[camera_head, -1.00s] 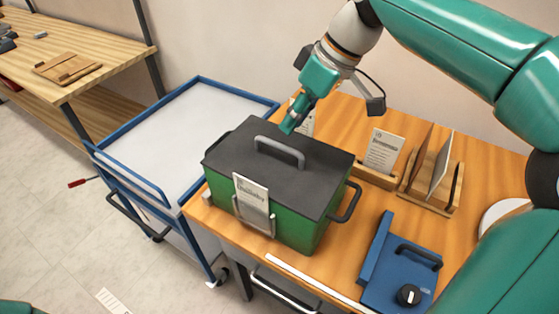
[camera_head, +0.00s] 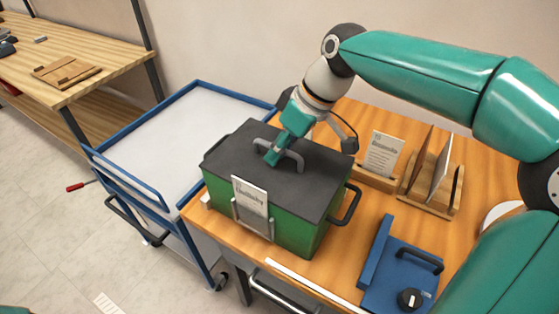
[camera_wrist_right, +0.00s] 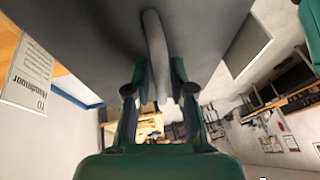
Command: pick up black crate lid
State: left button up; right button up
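The black crate lid (camera_head: 240,158) lies on top of the green crate (camera_head: 292,232), with a grey arched handle (camera_head: 296,157) standing up from its middle. The lid fills the upper part of the right wrist view (camera_wrist_right: 90,40). My right gripper (camera_head: 271,158) is at the lid's handle. In the right wrist view its two fingers (camera_wrist_right: 158,92) stand apart, one on each side of the handle (camera_wrist_right: 155,45), with gaps showing. My left gripper is out of view.
A card (camera_head: 250,203) stands in a holder on the crate's front. Right of the crate are a blue fixture with a knob (camera_head: 385,270) and wooden card stands (camera_head: 433,190). A blue-rimmed cart (camera_head: 185,125) stands left, its top empty.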

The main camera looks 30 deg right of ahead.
grip_shut()
